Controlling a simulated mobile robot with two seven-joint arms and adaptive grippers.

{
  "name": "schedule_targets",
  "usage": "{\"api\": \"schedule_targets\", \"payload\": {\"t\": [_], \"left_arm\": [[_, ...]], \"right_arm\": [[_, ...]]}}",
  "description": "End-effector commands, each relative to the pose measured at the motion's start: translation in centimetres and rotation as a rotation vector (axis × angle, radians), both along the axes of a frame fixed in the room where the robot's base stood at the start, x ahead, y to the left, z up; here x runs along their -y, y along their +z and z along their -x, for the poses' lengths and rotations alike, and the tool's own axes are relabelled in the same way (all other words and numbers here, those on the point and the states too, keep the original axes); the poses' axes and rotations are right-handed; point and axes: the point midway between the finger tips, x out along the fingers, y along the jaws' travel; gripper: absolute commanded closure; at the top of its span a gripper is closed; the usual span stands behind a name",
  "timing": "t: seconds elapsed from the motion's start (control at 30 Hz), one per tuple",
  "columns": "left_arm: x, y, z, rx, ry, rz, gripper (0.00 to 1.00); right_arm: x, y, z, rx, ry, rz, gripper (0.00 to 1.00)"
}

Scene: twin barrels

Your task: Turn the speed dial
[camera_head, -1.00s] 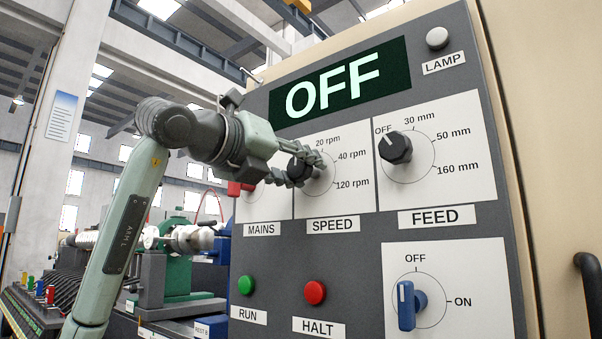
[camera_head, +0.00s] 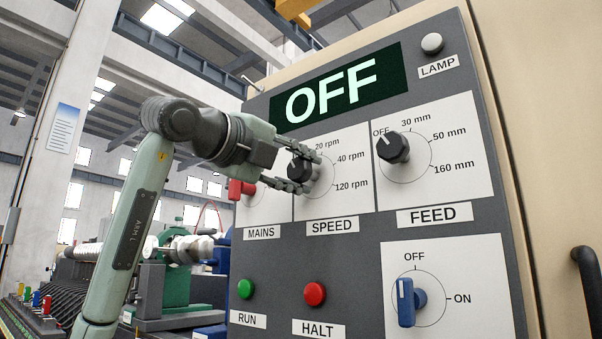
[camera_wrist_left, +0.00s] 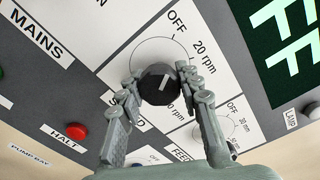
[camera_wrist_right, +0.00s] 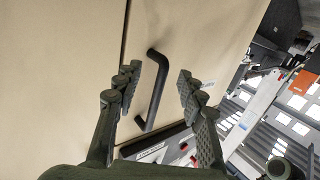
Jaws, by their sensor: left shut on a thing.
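The speed dial (camera_head: 300,167) is a black knob on a white plate above the SPEED label, marked OFF, 20, 40 and 120 rpm. My left gripper (camera_head: 308,172) has one finger above it and one below. In the left wrist view the dial (camera_wrist_left: 159,85) sits between the fingertips (camera_wrist_left: 158,82), which close on its sides. Its white mark points roughly between OFF and 20 rpm; I cannot tell exactly. The display (camera_head: 338,82) reads OFF. My right gripper (camera_wrist_right: 155,82) is open and empty, facing a beige panel.
The feed dial (camera_head: 394,148) is right of the speed dial. Below are the green RUN button (camera_head: 245,288), red HALT button (camera_head: 314,293) and blue switch (camera_head: 408,302). A black handle (camera_wrist_right: 152,90) shows in the right wrist view.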

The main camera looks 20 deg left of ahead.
Motion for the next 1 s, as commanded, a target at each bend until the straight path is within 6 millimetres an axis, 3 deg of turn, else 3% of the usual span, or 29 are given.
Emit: {"api": "schedule_targets", "payload": {"t": [0.47,0.5,0.63,1.0], "left_arm": [[-0.02,-0.01,-0.01,-0.006,0.0,0.013,0.94],[-0.02,-0.01,-0.01,-0.006,0.0,0.013,0.61],[-0.02,-0.01,-0.01,-0.004,0.0,0.012,0.45],[-0.18,0.04,0.41,-0.003,0.0,0.012,0.44]], "right_arm": [[-0.1,0.27,0.01,0.011,0.002,-0.005,0.6],[-0.1,0.28,0.01,0.011,0.002,-0.005,0.6],[-0.09,0.28,0.01,0.011,0.002,-0.005,0.6],[-0.15,0.15,0.01,0.008,0.002,-0.005,0.6]]}}
